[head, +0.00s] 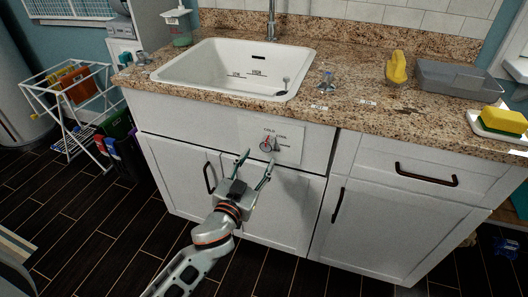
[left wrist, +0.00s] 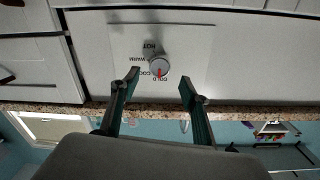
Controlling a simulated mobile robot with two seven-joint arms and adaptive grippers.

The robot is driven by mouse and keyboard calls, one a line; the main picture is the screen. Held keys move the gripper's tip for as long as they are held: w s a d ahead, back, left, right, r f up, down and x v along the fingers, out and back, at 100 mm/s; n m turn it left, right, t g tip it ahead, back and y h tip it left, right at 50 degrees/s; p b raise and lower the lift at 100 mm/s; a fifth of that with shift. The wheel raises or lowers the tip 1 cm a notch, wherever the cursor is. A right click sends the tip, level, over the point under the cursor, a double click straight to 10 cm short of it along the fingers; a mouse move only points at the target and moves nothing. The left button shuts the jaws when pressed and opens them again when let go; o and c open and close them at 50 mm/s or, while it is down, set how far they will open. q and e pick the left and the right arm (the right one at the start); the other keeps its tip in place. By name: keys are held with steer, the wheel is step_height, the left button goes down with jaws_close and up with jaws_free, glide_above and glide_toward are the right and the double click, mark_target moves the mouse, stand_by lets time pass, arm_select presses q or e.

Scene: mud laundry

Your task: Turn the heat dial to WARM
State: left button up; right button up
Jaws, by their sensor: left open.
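The heat dial (head: 266,146) is a small round knob on a pale plate on the white cabinet front below the sink. In the left wrist view, which is upside down, the dial (left wrist: 157,65) is a light grey knob with a red mark on the side toward COLD. COLD, COOL, WARM and HOT are printed around it. My left gripper (head: 257,159) is open and empty, facing the plate. In the left wrist view its green fingers (left wrist: 159,78) stand either side of the dial, apparently apart from it. My right gripper does not show.
A white sink (head: 190,75) is set in the granite counter (head: 200,100) above. A drying rack (head: 75,110) stands at left. The dark floor (head: 110,230) in front is open.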

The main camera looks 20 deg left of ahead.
mark_target(265, 147)
arm_select(q)
steer(key=shift+w+d, duration=0.1)
steer(key=shift+w, duration=2.55)
steer(key=shift+c, duration=0.4)
steer(key=c, duration=1)
